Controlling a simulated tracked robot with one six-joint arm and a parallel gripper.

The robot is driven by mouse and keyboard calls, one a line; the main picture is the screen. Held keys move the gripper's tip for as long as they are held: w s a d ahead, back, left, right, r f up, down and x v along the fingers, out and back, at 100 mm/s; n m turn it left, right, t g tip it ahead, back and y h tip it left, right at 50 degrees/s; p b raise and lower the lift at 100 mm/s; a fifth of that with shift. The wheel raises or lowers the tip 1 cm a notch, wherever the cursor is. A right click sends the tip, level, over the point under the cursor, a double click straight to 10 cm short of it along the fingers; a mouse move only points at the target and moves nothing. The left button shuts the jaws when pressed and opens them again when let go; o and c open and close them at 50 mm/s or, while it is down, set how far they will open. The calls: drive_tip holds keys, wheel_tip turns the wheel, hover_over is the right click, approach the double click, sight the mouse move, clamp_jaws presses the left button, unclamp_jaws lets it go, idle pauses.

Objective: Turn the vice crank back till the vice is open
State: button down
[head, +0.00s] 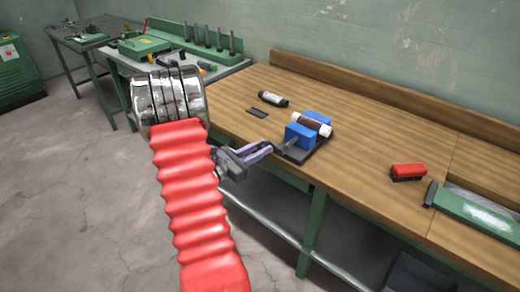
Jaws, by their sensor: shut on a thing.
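The vice (299,137) has blue jaws and a dark base, and sits at the front edge of the wooden bench. A white and dark cylinder (312,124) lies between the blue jaws. My gripper (268,149) is at the left front of the vice, with its purple-grey fingers pointing right, toward the vice. The fingers are shut on the vice crank, which is small and mostly hidden by them here. The angle of the crank cannot be made out.
A grey table (236,67) with green racks stands at the back left. Bare floor lies left of my arm.

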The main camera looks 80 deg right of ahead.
drive_tip(key=shift+w+f+n, duration=0.1)
drive_tip(key=shift+f+n, duration=0.15)
drive_tip(key=shift+n, duration=0.25)
drive_tip(key=c, duration=1.5)
unclamp_jaws()
drive_tip(key=shift+c, duration=0.2)
drive_tip(key=v, duration=1.3)
drive_tip(key=shift+w+a+f, duration=0.2)
drive_tip(key=shift+w+a, duration=0.05)
drive_tip(key=shift+w, duration=0.05)
drive_tip(key=shift+f, duration=0.1)
